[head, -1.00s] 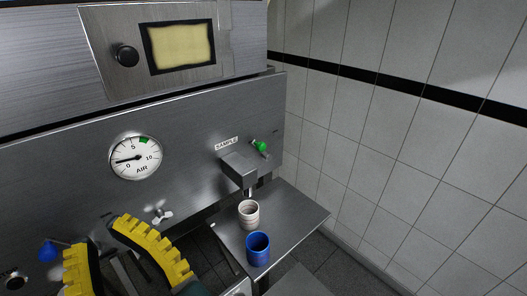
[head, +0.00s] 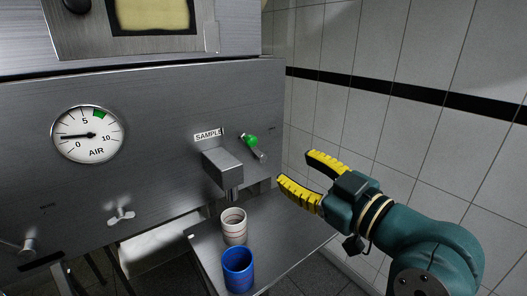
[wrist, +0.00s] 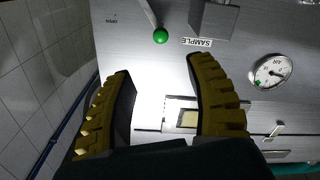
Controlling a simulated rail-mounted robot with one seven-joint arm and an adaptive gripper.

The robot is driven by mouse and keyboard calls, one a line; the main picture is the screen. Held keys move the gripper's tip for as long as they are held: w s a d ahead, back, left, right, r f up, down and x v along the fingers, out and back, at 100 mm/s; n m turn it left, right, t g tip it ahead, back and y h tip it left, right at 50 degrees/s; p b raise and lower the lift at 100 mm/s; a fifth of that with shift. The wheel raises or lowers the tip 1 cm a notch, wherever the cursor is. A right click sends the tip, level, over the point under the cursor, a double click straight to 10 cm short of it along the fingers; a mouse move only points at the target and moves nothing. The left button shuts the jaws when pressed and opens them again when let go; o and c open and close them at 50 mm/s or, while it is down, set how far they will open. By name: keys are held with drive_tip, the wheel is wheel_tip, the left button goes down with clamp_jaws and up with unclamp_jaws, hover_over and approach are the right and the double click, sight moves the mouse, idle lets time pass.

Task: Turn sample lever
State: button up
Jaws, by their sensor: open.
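The sample lever is a short metal rod with a green knob (head: 249,140), on the steel panel right of the SAMPLE label (head: 208,134). Its rod slopes down to the right from the knob in the head view. My gripper (head: 298,169) has yellow ridged fingers, spread open and empty, and is right of and a little below the lever, apart from it. In the wrist view the green knob (wrist: 160,36) and the rod show beyond the gap between the open fingertips (wrist: 158,68). An OPEN mark is faintly visible beside the rod there.
A box-shaped spout (head: 222,167) juts out left of the lever. Below it, a white ringed cup (head: 233,226) and a blue cup (head: 238,268) stand on a metal shelf (head: 205,250). An air gauge (head: 88,134) is at left. A tiled wall (head: 345,120) bounds the right side.

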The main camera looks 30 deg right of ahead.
sight(254, 142)
drive_tip(key=w+a+p, duration=0.1)
drive_tip(key=w, duration=0.3)
drive_tip(key=w+a+p, duration=0.1)
drive_tip(key=w+p, duration=0.1)
drive_tip(key=w, duration=0.3)
drive_tip(key=w+a+p, duration=0.1)
drive_tip(key=w, duration=0.4)
drive_tip(key=shift+w+r, duration=0.2)
drive_tip(key=shift+w+f, duration=0.15)
drive_tip(key=shift+w, duration=0.3)
clamp_jaws()
